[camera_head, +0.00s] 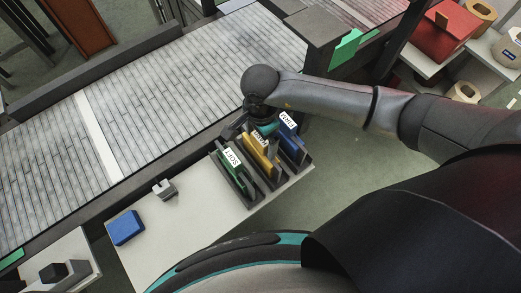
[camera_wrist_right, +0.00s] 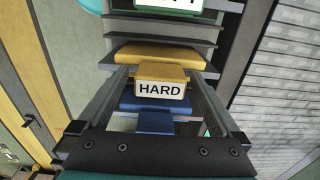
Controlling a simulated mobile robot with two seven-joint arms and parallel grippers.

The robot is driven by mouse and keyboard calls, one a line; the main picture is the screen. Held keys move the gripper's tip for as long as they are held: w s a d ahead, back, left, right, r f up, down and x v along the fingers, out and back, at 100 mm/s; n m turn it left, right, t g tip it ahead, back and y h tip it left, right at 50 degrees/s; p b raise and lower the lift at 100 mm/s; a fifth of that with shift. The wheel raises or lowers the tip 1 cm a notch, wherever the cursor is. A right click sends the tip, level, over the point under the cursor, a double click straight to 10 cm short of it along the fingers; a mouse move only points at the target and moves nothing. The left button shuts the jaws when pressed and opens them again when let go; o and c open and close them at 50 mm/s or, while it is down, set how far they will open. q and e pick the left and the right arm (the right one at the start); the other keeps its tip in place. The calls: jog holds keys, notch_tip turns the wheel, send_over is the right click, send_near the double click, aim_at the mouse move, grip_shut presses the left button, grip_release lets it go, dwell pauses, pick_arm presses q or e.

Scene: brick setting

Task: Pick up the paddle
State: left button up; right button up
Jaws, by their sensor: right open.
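Three labelled paddles stand in a dark rack (camera_head: 249,195) on a pale table. The green paddle (camera_head: 228,168) has a label reading SOFT. The yellow paddle (camera_head: 256,152) is in the middle, and the blue paddle (camera_head: 293,143) is at the right; its label is too small to read surely. My right gripper (camera_head: 264,127) is over the rack's far end, partly hidden by its own wrist. In the right wrist view my gripper (camera_wrist_right: 161,78) is open, with the yellow paddle (camera_wrist_right: 165,57), labelled HARD, between or just beyond its fingers. Contact is not clear. The blue paddle (camera_wrist_right: 150,103) shows below it.
A roller conveyor (camera_head: 170,75) runs behind the table (camera_head: 190,223). A blue block (camera_head: 125,228) and a small grey bracket (camera_head: 165,188) are left of the rack. A red box (camera_head: 445,35) and tape rolls are on a shelf at the upper right. The table's middle is clear.

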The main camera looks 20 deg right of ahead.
grip_shut()
dwell(0.8)
jog(key=shift+w, duration=0.1)
